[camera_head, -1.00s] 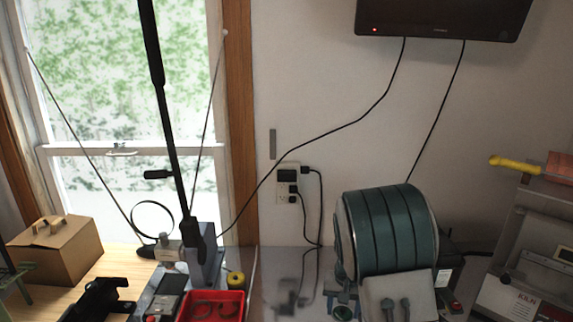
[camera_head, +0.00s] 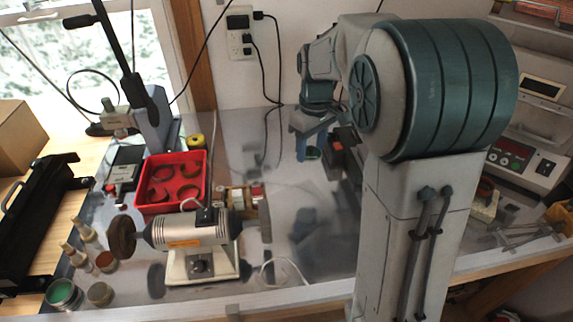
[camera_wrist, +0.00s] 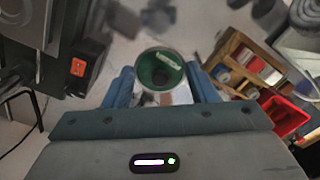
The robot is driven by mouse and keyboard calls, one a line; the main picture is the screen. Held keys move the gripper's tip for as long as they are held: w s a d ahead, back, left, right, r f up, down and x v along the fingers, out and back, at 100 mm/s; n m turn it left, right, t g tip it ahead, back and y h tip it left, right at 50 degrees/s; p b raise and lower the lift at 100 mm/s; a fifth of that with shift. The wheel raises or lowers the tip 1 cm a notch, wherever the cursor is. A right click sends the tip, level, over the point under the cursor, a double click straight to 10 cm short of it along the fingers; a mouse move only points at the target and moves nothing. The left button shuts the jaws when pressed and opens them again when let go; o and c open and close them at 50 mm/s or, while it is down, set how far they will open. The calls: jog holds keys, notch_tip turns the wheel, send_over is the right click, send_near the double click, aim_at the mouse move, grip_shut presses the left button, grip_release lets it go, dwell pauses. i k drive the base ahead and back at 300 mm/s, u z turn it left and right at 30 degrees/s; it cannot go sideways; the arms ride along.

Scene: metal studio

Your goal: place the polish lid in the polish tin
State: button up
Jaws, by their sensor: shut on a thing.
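My gripper (camera_head: 311,146) is shut on a round green polish lid (camera_head: 313,153), held over the grey bench top. In the wrist view the lid (camera_wrist: 160,68) sits between the two blue fingers of my gripper (camera_wrist: 160,86), its round face with a pale rim towards the camera. A polish tin (camera_head: 62,294) with a green inside stands upright and open at the front left of the bench, well apart from my gripper. I cannot make out the tin in the wrist view.
A bench polisher (camera_head: 195,238) stands between the tin and my arm. A red tray (camera_head: 150,208) with several rings lies behind it. Small bottles (camera_head: 85,231) and another small pot (camera_head: 100,293) stand near the tin. A kiln (camera_head: 528,140) is at the right.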

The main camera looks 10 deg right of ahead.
aim_at(60, 291)
jog(key=k, duration=0.5)
jog(key=z, duration=2.3)
jog(key=k, duration=2.05)
jog(key=u, duration=2.25)
jog(key=i, duration=0.5)
jog(key=u, duration=0.05)
